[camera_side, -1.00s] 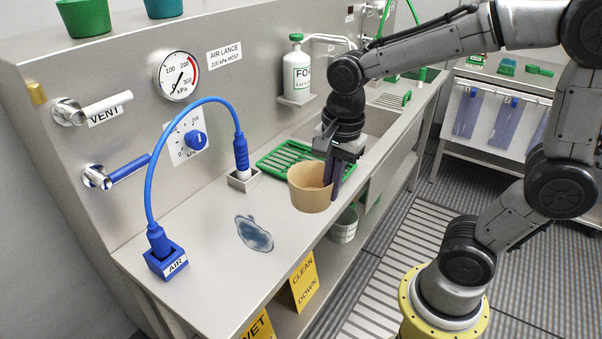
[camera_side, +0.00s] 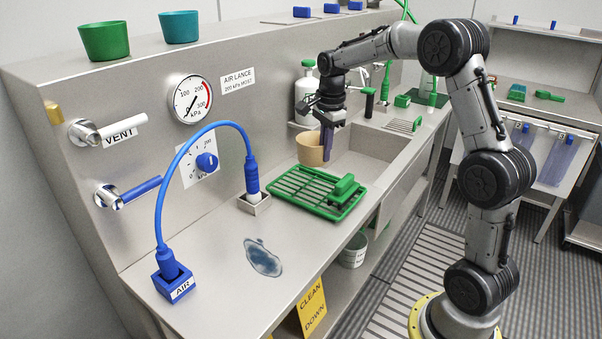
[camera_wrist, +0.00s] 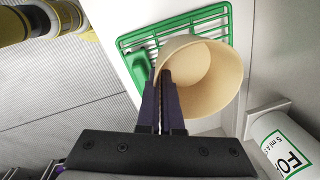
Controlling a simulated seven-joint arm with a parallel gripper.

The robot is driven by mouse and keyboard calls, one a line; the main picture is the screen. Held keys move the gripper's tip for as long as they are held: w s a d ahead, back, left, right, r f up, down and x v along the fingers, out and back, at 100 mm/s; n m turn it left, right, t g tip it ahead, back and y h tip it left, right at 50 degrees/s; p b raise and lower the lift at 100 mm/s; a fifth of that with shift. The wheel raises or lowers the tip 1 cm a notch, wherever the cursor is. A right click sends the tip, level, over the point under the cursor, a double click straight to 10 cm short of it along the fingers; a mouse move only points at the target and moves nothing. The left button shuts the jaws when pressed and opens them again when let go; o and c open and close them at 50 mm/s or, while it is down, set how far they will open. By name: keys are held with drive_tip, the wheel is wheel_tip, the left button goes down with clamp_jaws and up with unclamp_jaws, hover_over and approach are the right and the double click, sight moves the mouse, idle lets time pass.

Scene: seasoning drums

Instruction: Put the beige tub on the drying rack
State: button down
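The beige tub (camera_side: 311,151) is upright, held by its wall between the fingers of my gripper (camera_side: 327,150). In the wrist view the fingers (camera_wrist: 165,90) pinch the near left wall of the tub (camera_wrist: 215,85), and its inside faces the camera. The green drying rack (camera_side: 290,188) lies on the steel counter, in front of the tub in the side view. In the wrist view the rack (camera_wrist: 190,22) shows beyond and partly beneath the tub, which hides part of it. How high the tub hangs is hard to tell.
A green block-like item (camera_side: 343,188) sits on the rack's right end. A blue air hose (camera_side: 208,128) arches left of the rack, by a socket (camera_side: 254,203). The sink (camera_side: 375,150) is on the right, a soap bottle (camera_side: 306,92) behind. A bluish puddle (camera_side: 262,257) marks the front counter.

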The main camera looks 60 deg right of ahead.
drive_tip(key=w+f, duration=0.1)
drive_tip(key=w+d, duration=0.1)
drive_tip(key=w, duration=0.1)
drive_tip(key=w+d+f, duration=0.1)
drive_tip(key=w, duration=0.1)
drive_tip(key=shift+w+d+f, duration=0.1)
drive_tip(key=shift+d+f, duration=0.05)
drive_tip(key=shift+f, duration=0.2)
drive_tip(key=w+f, duration=0.1)
drive_tip(key=w+d+f, duration=0.1)
drive_tip(key=f, duration=0.1)
drive_tip(key=w+f, duration=0.1)
drive_tip(key=f, duration=0.1)
drive_tip(key=shift+w+d, duration=0.3)
drive_tip(key=shift+w, duration=0.05)
drive_tip(key=shift+w+f, duration=0.1)
drive_tip(key=shift+f, duration=0.05)
drive_tip(key=shift+w+d+f, duration=0.1)
drive_tip(key=shift+f, duration=1.55)
drive_tip(key=shift+f, duration=0.15)
drive_tip(key=c, duration=1.1)
unclamp_jaws()
